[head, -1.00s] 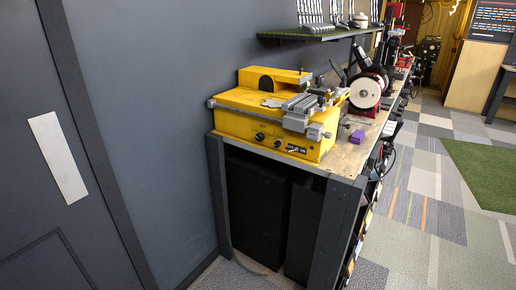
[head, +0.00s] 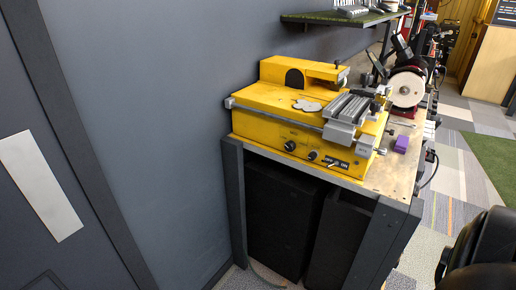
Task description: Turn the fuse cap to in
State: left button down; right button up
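The yellow machine (head: 275,109) stands on the workbench against the wall in the head view. Its front panel carries a larger black round knob (head: 290,145) and a smaller black round part (head: 312,155) to its right. A small dark labelled plate with a switch (head: 334,163) is further right. I cannot tell which of the small round parts is the fuse cap, nor how it is turned. Neither gripper shows. A dark rounded part at the lower right edge seems to be mine.
The workbench (head: 378,183) has dark legs and black cabinets (head: 275,215) below. A purple block (head: 401,144) and a grinder with a pale wheel (head: 406,88) are on it. A green shelf (head: 345,20) hangs above. A dark door (head: 50,200) is at left.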

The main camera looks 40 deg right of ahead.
aim_at(313, 156)
jog(key=z, duration=0.15)
jog(key=i, duration=0.9)
jog(key=z, duration=0.6)
